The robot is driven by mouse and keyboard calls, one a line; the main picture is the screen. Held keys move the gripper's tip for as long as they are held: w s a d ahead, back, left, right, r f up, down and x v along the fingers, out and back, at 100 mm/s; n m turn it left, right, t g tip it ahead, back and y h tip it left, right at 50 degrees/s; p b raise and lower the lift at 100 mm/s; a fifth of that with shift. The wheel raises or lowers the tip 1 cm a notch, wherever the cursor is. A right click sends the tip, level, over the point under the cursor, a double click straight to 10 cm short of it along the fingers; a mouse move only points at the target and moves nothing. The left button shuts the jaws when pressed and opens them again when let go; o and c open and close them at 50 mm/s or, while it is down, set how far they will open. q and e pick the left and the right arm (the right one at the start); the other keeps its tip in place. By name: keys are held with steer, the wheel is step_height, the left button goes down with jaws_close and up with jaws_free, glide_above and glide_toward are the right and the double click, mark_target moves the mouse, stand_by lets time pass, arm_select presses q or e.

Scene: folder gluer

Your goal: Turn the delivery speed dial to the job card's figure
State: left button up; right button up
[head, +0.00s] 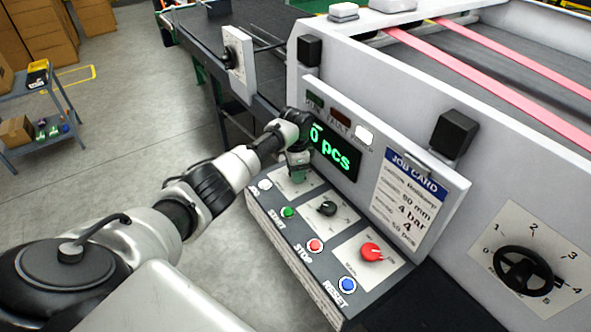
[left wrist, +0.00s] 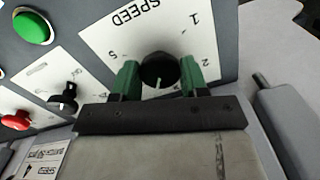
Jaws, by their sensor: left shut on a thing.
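The speed dial is a black round knob (left wrist: 158,68) on a white plate (left wrist: 105,40) marked SPEED, with 1, 2 and 5 legible in the left wrist view. A pale pointer line on the knob points toward the bottom of that picture, where my gripper hides the scale. My left gripper (head: 298,172) is at the far left end of the control console, and its green fingers are shut on the knob's two sides. In the head view the arm hides this knob. The job card (head: 408,200) shows 60 mm, 4 bar, a lone 4 and 50 pcs. My right gripper is out of view.
The console (head: 293,240) carries green START (head: 288,212), red STOP (head: 316,245) and blue RESET (head: 347,285) buttons, a black selector (head: 326,208) and a red knob (head: 371,252). The display (head: 333,152) reads 0 pcs. A black handwheel (head: 523,270) is at right.

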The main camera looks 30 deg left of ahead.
arm_select(q)
steer(key=m, duration=0.5)
steer(key=shift+w+r, duration=0.1)
steer(key=shift+r, duration=0.05)
stand_by(0.4)
steer(key=o, duration=0.9)
steer(key=shift+b, duration=0.3)
step_height(320, 180, up, 11)
steer(key=b, duration=0.2)
steer(key=shift+b, duration=0.35)
steer(key=shift+f, duration=0.2)
